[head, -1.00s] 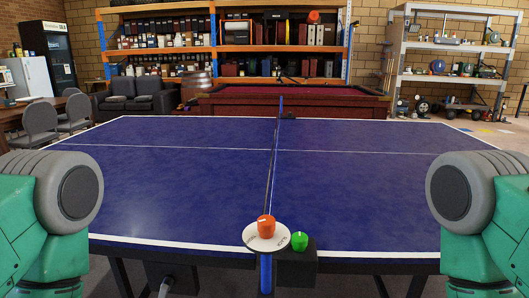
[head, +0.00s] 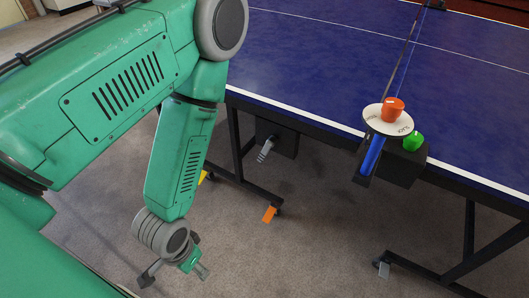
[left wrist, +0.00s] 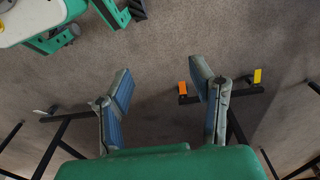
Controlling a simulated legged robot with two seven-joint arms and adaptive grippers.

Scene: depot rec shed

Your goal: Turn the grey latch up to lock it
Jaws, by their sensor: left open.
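A grey lever (head: 265,150), which looks like the latch, slants down from a black box (head: 284,138) under the table's near edge, in the head view. I cannot make it out in the left wrist view. My left gripper (head: 174,276) hangs low over the floor, left of and below the lever and apart from it. Its fingers are spread and empty, and they also show in the left wrist view (left wrist: 163,75). My right gripper is out of view.
The blue table (head: 330,60) has black wheeled legs with an orange tab (head: 269,214), a yellow tab (head: 203,176) and a grey tab (head: 384,270). A white dial with an orange knob (head: 393,108) and a green knob (head: 413,140) sit at the net end. Carpet between the legs is clear.

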